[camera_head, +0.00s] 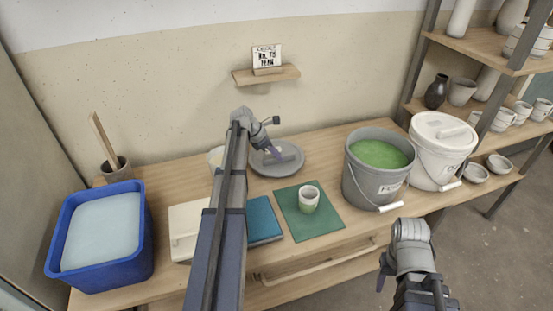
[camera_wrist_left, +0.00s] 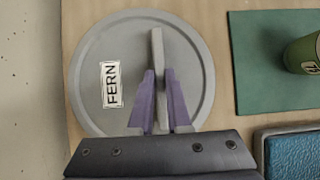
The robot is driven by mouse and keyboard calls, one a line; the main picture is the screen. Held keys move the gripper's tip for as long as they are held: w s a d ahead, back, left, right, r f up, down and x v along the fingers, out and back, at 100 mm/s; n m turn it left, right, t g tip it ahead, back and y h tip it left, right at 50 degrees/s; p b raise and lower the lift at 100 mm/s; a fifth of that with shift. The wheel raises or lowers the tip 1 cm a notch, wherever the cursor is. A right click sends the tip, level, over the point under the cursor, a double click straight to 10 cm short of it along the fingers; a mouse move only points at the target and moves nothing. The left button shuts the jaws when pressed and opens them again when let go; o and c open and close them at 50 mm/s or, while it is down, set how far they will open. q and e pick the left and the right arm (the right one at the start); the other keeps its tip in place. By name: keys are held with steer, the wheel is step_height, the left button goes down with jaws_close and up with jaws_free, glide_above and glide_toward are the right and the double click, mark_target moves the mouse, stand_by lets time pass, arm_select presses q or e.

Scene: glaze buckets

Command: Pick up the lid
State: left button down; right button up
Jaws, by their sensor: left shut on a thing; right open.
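The grey round lid (camera_head: 290,167) is at the back of the table, left of the open grey bucket (camera_head: 372,187) of green glaze. In the left wrist view the lid (camera_wrist_left: 100,55) has a FERN label and an upright bar handle (camera_wrist_left: 157,70). My left gripper (camera_head: 271,150) is shut on this handle, with one purple finger on each side in the left wrist view (camera_wrist_left: 160,95). I cannot tell whether the lid touches the table. My right gripper (camera_head: 384,275) is open at the lower right, in front of the table and away from the lid.
A green cup (camera_head: 309,199) stands on a green mat (camera_head: 328,215). A white lidded bucket (camera_head: 437,165) stands right of the grey bucket. A blue tub (camera_head: 75,272) is at the left.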

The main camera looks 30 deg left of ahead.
arm_select(q)
steer(key=shift+r, duration=0.1)
stand_by(0.4)
step_height(320, 180, up, 10)
steer(key=p, duration=1)
